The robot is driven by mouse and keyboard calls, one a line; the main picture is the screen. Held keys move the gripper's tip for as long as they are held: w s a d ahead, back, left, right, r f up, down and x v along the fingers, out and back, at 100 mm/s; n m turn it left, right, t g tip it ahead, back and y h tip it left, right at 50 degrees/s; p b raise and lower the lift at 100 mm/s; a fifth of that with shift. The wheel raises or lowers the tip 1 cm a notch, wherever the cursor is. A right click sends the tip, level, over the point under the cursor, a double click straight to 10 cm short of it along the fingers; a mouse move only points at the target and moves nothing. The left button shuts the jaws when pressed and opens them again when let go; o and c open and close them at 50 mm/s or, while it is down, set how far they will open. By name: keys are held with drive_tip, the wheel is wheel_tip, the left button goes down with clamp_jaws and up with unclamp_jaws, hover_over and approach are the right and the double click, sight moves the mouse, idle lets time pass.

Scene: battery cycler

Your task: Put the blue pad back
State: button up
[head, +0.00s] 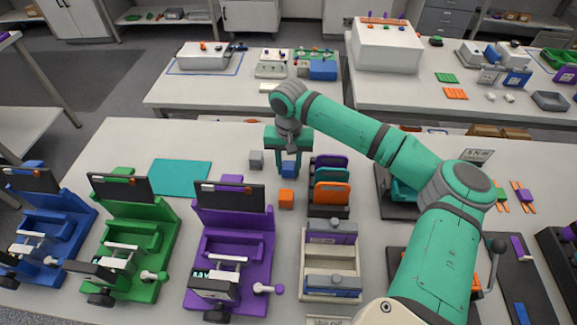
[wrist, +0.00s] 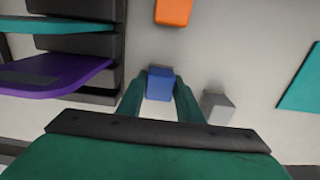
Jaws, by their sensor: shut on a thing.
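The blue pad (head: 289,170) is a small blue block. In the wrist view the blue pad (wrist: 160,85) sits between the two green fingertips. My gripper (head: 288,164) is shut on it, with the fingers pointing down over the table, and it also shows in the wrist view (wrist: 160,92). I cannot tell whether the pad touches the table. A grey block (head: 256,159) stands just left of the gripper, and an orange block (head: 286,199) stands in front of it, both apart from the pad.
A dark rack (head: 328,211) with purple, teal and orange plates stands close on the right. A teal mat (head: 180,177) lies to the left. Blue, green and purple (head: 233,250) fixtures line the front. A cream tray (head: 331,283) stands right of them.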

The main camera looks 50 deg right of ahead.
sight(289, 165)
drive_tip(key=shift+f, duration=0.1)
drive_tip(key=o, duration=0.9)
wheel_tip(289, 165, up, 12)
drive_tip(key=shift+r, duration=0.15)
